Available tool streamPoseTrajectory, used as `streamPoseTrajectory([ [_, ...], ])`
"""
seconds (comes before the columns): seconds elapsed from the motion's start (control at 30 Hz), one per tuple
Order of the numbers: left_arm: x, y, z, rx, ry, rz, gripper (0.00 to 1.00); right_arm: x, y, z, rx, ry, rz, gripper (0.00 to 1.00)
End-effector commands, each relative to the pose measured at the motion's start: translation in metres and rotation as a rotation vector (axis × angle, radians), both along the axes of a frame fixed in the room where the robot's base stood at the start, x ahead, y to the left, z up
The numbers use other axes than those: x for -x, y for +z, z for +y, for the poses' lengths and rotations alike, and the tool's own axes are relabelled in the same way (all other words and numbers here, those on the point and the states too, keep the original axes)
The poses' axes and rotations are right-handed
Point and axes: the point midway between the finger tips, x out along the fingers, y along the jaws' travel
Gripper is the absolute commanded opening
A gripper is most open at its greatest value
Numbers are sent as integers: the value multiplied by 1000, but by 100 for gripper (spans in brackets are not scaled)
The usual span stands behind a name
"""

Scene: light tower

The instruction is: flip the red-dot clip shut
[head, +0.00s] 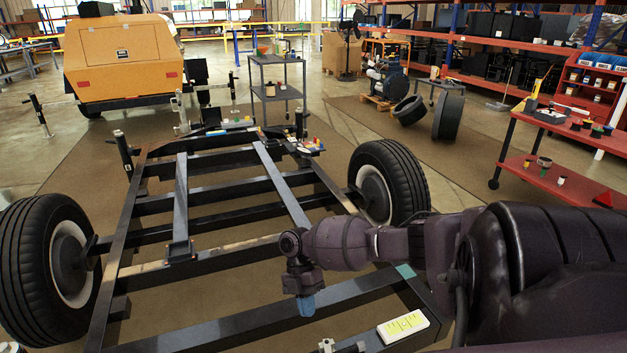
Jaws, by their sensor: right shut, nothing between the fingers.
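I cannot make out a red-dot clip in the head view. A small metal fitting (327,346) is cut off by the bottom edge, and I cannot tell if it is a clip. My right gripper (306,306) comes in from the right and points down above the front beam (230,328) of the black trailer frame. Its blue fingertips are together with nothing between them. It is apart from the fitting, above and slightly left of it in the picture. My left gripper is out of view.
A white block with a yellow label (403,326) sits on the frame at the front right. Wheels flank the frame on the left (50,262) and right (392,182). A red cart (560,138) stands at the right. My right arm hides the lower right.

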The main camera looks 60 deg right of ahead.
Motion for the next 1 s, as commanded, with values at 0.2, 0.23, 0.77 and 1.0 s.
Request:
streamPoseTrajectory([
  [0.2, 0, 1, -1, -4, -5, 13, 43, -12, 24, -14, 1, 0, -1, 0],
  [0.23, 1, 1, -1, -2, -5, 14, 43, -13, 26, -15, 1, 0, 0, 0],
  [0.77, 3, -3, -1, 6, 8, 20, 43, -15, 30, -18, -1, 0, 2, 0],
  [1.0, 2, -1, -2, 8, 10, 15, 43, -15, 30, -18, 0, 0, 2, 0],
])
